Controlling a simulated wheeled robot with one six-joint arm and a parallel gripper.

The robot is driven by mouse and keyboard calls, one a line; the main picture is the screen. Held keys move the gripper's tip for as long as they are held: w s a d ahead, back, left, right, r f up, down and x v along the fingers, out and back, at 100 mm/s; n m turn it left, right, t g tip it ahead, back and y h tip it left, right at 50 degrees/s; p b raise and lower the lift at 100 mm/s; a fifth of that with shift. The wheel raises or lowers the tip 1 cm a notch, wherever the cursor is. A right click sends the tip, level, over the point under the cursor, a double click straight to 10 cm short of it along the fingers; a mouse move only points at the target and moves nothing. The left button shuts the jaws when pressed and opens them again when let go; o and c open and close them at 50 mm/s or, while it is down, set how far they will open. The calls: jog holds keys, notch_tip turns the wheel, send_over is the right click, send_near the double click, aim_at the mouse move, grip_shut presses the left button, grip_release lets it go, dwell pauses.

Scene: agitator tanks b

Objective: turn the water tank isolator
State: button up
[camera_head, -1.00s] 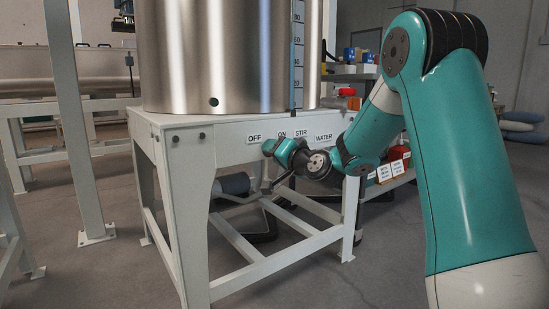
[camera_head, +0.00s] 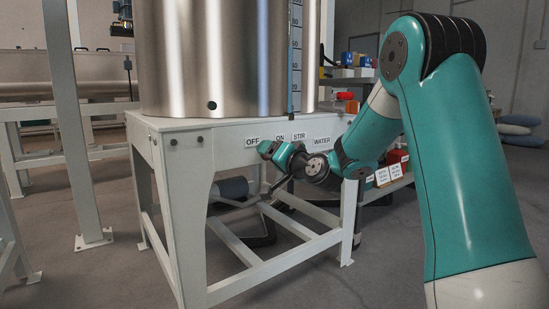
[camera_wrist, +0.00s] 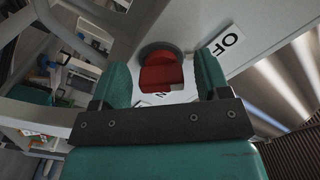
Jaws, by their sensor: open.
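In the wrist view a red knob (camera_wrist: 160,75) on a round grey base sits on the pale panel. My gripper (camera_wrist: 163,68) is open, with its two teal fingers on either side of the knob. A small gap shows at the left finger; at the right one I cannot tell whether it touches. An OFF label (camera_wrist: 228,46) is to the right of the knob, and another label behind the gripper is mostly covered. In the head view my gripper (camera_head: 269,151) is at the frame's front panel, just below the OFF (camera_head: 252,142) and ON labels, and hides the knob.
A large steel tank (camera_head: 212,60) stands on the white frame (camera_head: 185,190). STIR and WATER labels (camera_head: 321,142) are further right on the panel. A frame leg (camera_head: 348,220) stands close to my arm.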

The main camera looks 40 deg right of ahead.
jog(key=s+b, duration=0.5)
jog(key=s, duration=1.2)
jog(key=shift+s+d, duration=0.25)
jog(key=shift+d, duration=0.1)
